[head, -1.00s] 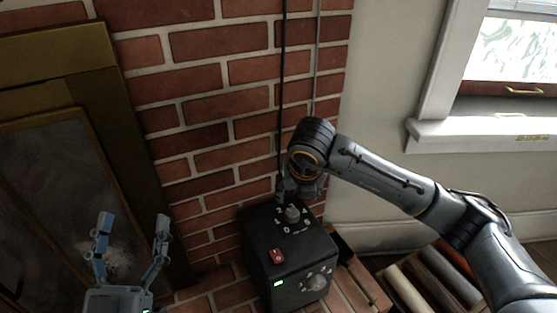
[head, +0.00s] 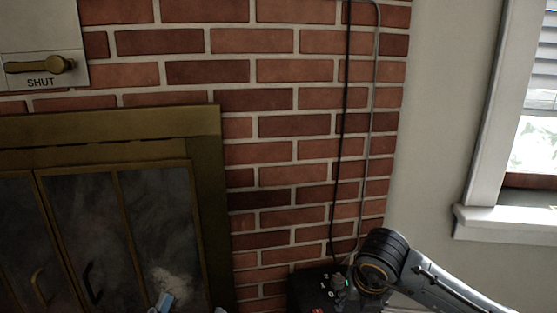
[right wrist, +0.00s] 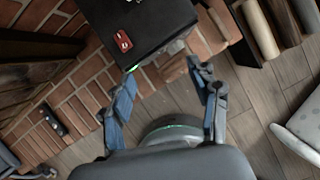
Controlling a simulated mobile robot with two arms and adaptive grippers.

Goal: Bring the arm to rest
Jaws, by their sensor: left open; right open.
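My right arm (head: 430,284) comes in from the lower right in the head view. In the right wrist view my right gripper (right wrist: 161,72) is open and empty. Its fingertips are near the lower side of the black box (right wrist: 165,22), which has a red switch (right wrist: 123,40). My left gripper (head: 192,304) shows only its fingertips at the bottom edge of the head view. They are apart, with nothing visible between them.
The fireplace (head: 140,125) with its brass frame is at left, and a handle on a plate marked SHUT (head: 40,67) is above. A cable (head: 345,130) runs down the brick wall to the box (head: 312,287). The wrist view shows logs (right wrist: 258,30) and wooden floor (right wrist: 258,115).

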